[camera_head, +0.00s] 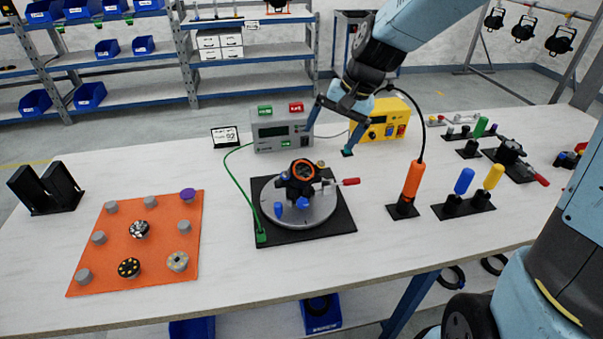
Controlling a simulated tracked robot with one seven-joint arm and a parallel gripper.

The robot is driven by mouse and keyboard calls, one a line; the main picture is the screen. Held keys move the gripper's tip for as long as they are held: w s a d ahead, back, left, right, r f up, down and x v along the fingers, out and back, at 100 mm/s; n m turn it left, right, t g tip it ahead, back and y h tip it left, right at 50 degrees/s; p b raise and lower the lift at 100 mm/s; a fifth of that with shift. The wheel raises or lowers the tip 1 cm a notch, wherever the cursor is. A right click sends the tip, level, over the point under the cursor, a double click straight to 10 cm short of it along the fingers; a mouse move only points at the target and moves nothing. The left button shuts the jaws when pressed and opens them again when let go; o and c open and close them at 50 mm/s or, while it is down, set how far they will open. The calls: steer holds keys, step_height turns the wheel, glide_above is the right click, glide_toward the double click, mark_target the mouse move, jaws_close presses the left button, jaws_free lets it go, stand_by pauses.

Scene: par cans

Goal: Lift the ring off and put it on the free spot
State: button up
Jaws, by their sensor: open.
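An orange ring (303,169) sits on top of a black part (301,187) in the middle of a round grey plate (326,212). The plate rests on a black square base (343,223). My gripper (329,140) is open and empty, above and behind the plate, slightly right of the ring and apart from it. An orange mat (115,252) on the left holds several grey round pegs (99,237), a purple-topped one (188,194) and patterned discs (139,229). I cannot tell which place is the free spot.
Blue knobs (303,203) and a red-handled clamp (348,182) surround the ring. A green cable (236,178) runs to the base. Behind stand a grey instrument (280,134) and a yellow box (376,122). An orange screwdriver (411,180) stands to the right. Table between mat and base is clear.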

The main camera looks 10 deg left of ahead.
mark_target(305, 168)
steer(key=x, duration=0.5)
steer(key=a+x, duration=0.1)
steer(key=x, duration=0.4)
steer(key=shift+a, duration=0.15)
steer(key=shift+x, duration=2.3)
steer(key=shift+a, duration=0.15)
steer(key=shift+c, duration=0.2)
steer(key=c, duration=1.1)
